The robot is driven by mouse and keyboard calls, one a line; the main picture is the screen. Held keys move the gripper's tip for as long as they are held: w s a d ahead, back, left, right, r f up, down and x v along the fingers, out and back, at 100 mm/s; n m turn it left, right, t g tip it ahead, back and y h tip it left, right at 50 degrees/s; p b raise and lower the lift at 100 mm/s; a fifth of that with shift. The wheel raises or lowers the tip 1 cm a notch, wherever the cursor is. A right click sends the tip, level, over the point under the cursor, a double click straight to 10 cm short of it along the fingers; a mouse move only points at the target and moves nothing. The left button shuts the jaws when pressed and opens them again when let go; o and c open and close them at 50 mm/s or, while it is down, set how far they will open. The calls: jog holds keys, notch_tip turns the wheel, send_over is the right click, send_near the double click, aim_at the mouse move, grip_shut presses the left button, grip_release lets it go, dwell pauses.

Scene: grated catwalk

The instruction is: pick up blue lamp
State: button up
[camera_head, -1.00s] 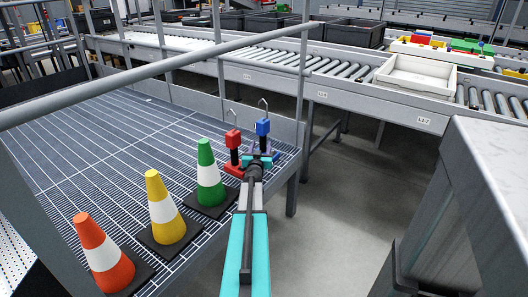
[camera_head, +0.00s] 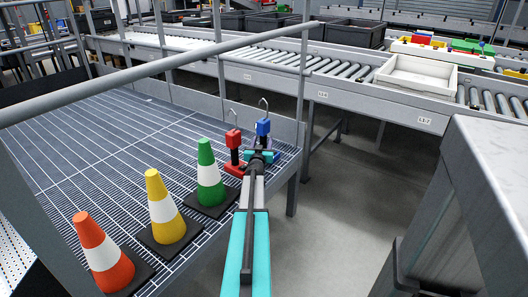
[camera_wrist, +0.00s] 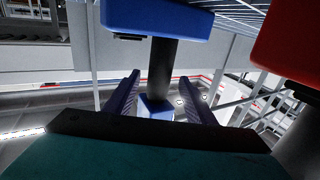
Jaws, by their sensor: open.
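The blue lamp (camera_head: 263,127) stands near the corner of the grating, with a blue block on top, a dark post and a wire hook above. My gripper (camera_head: 262,145) is at the lamp in the head view, and partly hides its lower part. In the wrist view my gripper (camera_wrist: 160,100) is open, its two dark purple fingers on either side of the lamp's dark post (camera_wrist: 160,68). A large blue part of the lamp (camera_wrist: 158,16) fills the top of that view. I cannot tell whether the fingers touch the post.
A red lamp (camera_head: 233,140) stands close on the left. Green (camera_head: 209,175), yellow (camera_head: 163,208) and orange (camera_head: 100,255) cones line the grating's edge. A grey handrail (camera_head: 150,72) crosses above. A roller conveyor (camera_head: 340,70) runs behind. Open floor (camera_head: 340,220) lies right.

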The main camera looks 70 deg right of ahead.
jog(key=shift+x, duration=0.85)
grip_shut()
